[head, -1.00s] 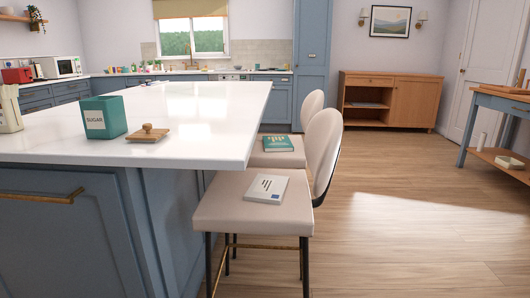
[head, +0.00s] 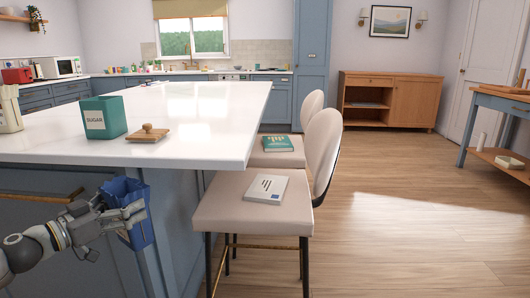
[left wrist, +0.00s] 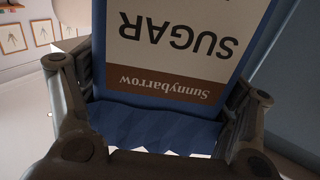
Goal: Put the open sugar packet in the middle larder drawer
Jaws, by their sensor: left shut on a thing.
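The sugar packet (head: 138,236) is blue, and my left gripper (head: 128,216) is shut on it, holding it in front of the island's blue end, below the worktop edge. In the left wrist view the packet (left wrist: 180,60) fills the middle, its white label reading SUGAR and Sunnybarrow upside down. The fingers of my left gripper (left wrist: 155,115) lie on both sides of it. No larder drawer can be made out for certain. My right gripper is not in view.
A green SUGAR canister (head: 103,117) and a wooden stamp-like piece on a board (head: 148,133) stand on the white worktop (head: 200,120). Two cream chairs, the nearer one (head: 240,210) bearing a booklet (head: 266,188), stand right of the island. Open floor (head: 410,220) lies further right.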

